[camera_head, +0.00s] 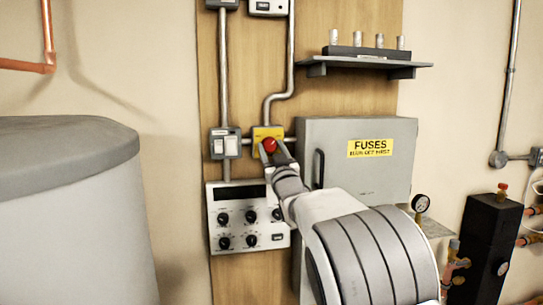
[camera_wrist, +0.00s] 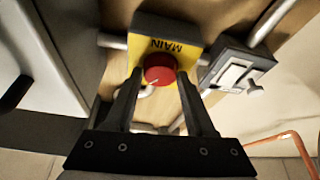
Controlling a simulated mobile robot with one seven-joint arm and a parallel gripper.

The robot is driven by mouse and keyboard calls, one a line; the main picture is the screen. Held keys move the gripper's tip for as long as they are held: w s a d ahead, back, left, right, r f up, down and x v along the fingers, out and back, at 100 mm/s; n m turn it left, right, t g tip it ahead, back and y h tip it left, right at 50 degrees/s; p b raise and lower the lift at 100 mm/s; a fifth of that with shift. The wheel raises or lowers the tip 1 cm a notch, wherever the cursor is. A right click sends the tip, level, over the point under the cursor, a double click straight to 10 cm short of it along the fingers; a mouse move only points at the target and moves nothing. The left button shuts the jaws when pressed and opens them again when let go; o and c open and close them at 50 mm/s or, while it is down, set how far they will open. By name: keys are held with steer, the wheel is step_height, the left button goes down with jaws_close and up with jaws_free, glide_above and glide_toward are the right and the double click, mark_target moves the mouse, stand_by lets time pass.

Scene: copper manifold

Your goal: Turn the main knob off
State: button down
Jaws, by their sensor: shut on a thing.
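The main knob (camera_head: 270,145) is a round red knob on a yellow box fixed to the wooden panel. In the wrist view the knob (camera_wrist: 160,68) sits below the upside-down word MAIN on the yellow box (camera_wrist: 168,36). A small pale mark shows on its face. My gripper (camera_head: 272,152) reaches up to the knob from the lower right. In the wrist view its two dark fingers stand on either side of the knob, shut on it. The finger contact points are partly hidden by the knob's edge.
A light switch box (camera_head: 224,143) is mounted just left of the yellow box. A control panel (camera_head: 246,235) with several black dials sits below. A grey fuse cabinet (camera_head: 395,175) stands out at the right. Metal conduits (camera_head: 224,70) run up the wooden panel.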

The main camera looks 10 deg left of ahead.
steer(key=n+y+b, duration=0.1)
steer(key=n, duration=0.1)
steer(key=n+g+b, duration=0.1)
steer(key=n+b, duration=0.1)
steer(key=n, duration=0.1)
steer(key=shift+d+f+g+y, duration=0.1)
steer(key=shift+d+g+y, duration=0.05)
steer(key=shift+g+y, duration=0.2)
steer(key=n, duration=0.1)
steer(key=n+g+y, duration=0.1)
steer(key=n, duration=0.1)
steer(key=n+g, duration=0.1)
steer(key=n, duration=0.1)
steer(key=shift+r+y, duration=0.25)
steer(key=shift+r, duration=0.05)
steer(key=n+p, duration=0.1)
steer(key=n, duration=0.1)
steer(key=n+g+p, duration=0.1)
steer(key=n, duration=0.1)
steer(key=n+g+p, duration=0.1)
steer(key=n, duration=0.1)
steer(key=shift+r+g, duration=0.25)
steer(key=shift+n+g+p, duration=0.7)
steer(key=shift+n+p, duration=0.95)
steer(key=shift+n, duration=0.45)
steer(key=shift+f, duration=0.1)
steer(key=shift+c, duration=1.3)
jaws_free()
steer(key=shift+d+f, duration=0.1)
